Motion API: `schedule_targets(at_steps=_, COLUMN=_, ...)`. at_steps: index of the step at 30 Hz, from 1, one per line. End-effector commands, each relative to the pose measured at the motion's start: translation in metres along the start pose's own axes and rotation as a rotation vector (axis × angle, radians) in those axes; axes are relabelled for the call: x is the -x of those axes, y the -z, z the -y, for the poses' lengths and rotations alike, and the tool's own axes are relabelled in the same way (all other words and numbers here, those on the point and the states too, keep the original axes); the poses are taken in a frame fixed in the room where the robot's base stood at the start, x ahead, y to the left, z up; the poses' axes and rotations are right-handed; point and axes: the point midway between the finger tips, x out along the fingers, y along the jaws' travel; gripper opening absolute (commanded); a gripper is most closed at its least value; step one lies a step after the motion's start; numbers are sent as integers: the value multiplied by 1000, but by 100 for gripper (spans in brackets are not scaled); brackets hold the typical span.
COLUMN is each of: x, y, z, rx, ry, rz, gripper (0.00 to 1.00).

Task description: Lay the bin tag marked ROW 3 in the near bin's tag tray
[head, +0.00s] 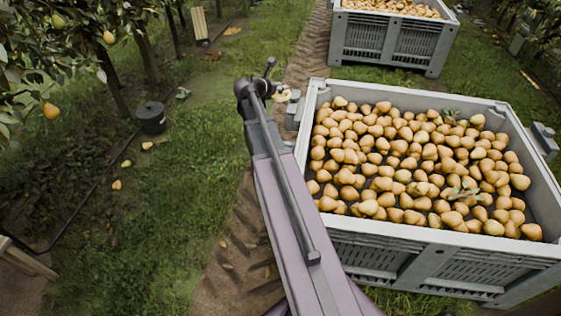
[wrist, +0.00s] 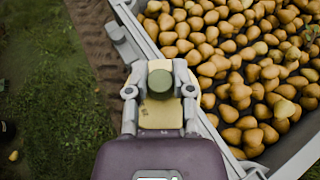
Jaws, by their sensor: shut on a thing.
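My gripper (wrist: 160,92) is shut on a pale yellow tag (wrist: 160,118) with a round dark green knob (wrist: 160,82) between the fingers. No marking on the tag can be read here. In the head view my gripper (head: 281,93) is at the far end of my arm, beside the left wall of the near bin (head: 440,238), a grey crate full of pears. A small grey tray-like fitting (head: 293,112) sits outside that wall, close to my gripper. A grey fitting also shows in the wrist view (wrist: 118,33), ahead and left of the tag. Its inside is not clear.
Another grey fitting (head: 544,138) is on the near bin's right side. A second pear bin (head: 392,42) stands behind. A dark bucket (head: 151,117) and fallen pears lie on the grass at left, by the trees. The dirt track left of the near bin is free.

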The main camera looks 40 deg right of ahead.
Motion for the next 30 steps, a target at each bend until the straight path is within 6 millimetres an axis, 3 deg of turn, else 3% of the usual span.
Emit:
schedule_targets(at_steps=1, x=-8, y=16, z=-1, rx=-4, ry=9, rz=0, gripper=0)
schedule_targets(at_steps=30, x=-73, y=157, z=-3, rx=-80, ry=189, rz=9, gripper=0)
